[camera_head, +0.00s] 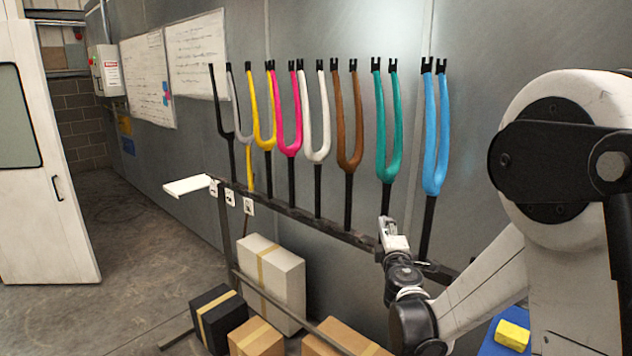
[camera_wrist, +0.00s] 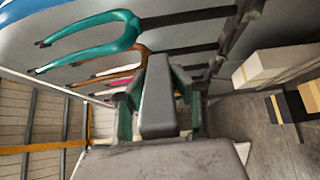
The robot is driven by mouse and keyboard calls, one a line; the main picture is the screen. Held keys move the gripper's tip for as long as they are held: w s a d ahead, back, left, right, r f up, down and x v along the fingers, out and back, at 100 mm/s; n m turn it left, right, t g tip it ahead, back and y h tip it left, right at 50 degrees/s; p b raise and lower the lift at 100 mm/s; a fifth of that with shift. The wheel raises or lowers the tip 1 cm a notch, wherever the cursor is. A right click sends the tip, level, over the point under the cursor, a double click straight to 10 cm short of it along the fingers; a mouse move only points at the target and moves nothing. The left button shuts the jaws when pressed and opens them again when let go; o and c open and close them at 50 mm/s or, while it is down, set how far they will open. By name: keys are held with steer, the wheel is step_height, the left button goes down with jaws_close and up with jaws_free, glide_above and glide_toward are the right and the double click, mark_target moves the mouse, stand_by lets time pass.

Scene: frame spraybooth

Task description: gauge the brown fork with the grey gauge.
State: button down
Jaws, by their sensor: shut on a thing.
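The brown fork (camera_head: 349,130) stands upright on the dark rail, tines up, between the white fork and the teal fork. In the wrist view the brown fork (camera_wrist: 116,76) lies partly behind the grey gauge (camera_wrist: 158,98). My gripper (camera_wrist: 157,112) is shut on the gauge, with a finger on each side of it. In the head view my gripper (camera_head: 388,246) is near the rail, below the teal fork and right of the brown fork's stem. The gauge (camera_head: 396,238) shows there as a small pale block, apart from the brown fork. Its far end is hard to make out.
Teal (camera_head: 388,130) and blue (camera_head: 435,130) forks stand right of the brown one; white (camera_head: 317,120), pink and others stand left. The dark rail (camera_head: 330,228) runs below them. Cardboard boxes (camera_head: 272,280) sit beneath. A yellow block (camera_head: 512,335) lies on a blue surface.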

steer(key=f, duration=0.1)
steer(key=f+y, duration=0.1)
steer(key=f+n, duration=0.1)
steer(key=shift+s+d+f+y, duration=0.1)
steer(key=shift+s+d+y, duration=0.15)
steer(key=shift+y, duration=0.05)
step_height(320, 180, down, 10)
steer(key=b, duration=1)
steer(key=shift+w, duration=0.1)
